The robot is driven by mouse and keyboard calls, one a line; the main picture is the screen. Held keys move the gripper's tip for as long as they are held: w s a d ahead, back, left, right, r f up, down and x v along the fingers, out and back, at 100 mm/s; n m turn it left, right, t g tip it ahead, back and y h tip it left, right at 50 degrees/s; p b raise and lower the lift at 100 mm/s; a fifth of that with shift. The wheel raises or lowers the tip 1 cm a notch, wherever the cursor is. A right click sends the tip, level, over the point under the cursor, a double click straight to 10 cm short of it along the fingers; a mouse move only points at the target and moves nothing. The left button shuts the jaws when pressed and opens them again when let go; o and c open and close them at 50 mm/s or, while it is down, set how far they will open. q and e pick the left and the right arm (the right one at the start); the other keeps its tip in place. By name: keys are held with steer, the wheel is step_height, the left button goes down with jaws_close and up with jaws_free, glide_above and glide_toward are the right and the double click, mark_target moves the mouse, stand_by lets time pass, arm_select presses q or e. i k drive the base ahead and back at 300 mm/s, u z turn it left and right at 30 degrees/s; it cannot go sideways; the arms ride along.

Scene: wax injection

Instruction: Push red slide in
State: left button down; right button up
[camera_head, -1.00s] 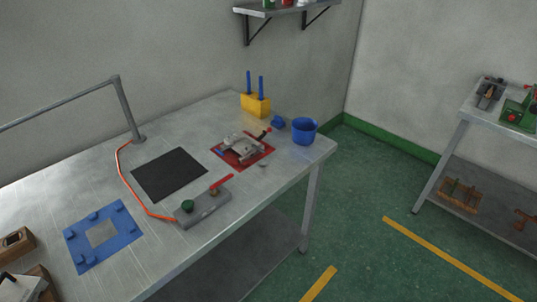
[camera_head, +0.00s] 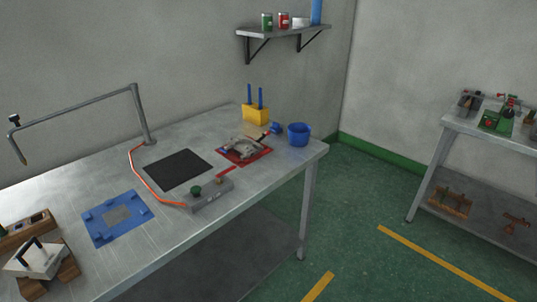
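No gripper of mine is in view. I cannot tell for sure which red part is the slide. A thin red bar (camera_head: 226,172) sits at the far end of a grey control box (camera_head: 210,195) with a green knob (camera_head: 196,190). Beyond it, a grey metal mould (camera_head: 242,146) lies on a red mat (camera_head: 265,153), with a small red-tipped part (camera_head: 274,129) at its far right. The mould's details are too small to read.
A blue cup (camera_head: 299,134), a yellow block (camera_head: 256,116) with blue rods, a black mat (camera_head: 178,169) and a blue plate (camera_head: 117,218) are on the metal table. A bent pipe (camera_head: 85,98) rises at left. A second table (camera_head: 470,131) holds a green machine (camera_head: 497,120). Green floor lies between.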

mark_target(263, 152)
steer(key=z, duration=0.6)
steer(key=i, duration=0.8)
steer(key=u, duration=1.95)
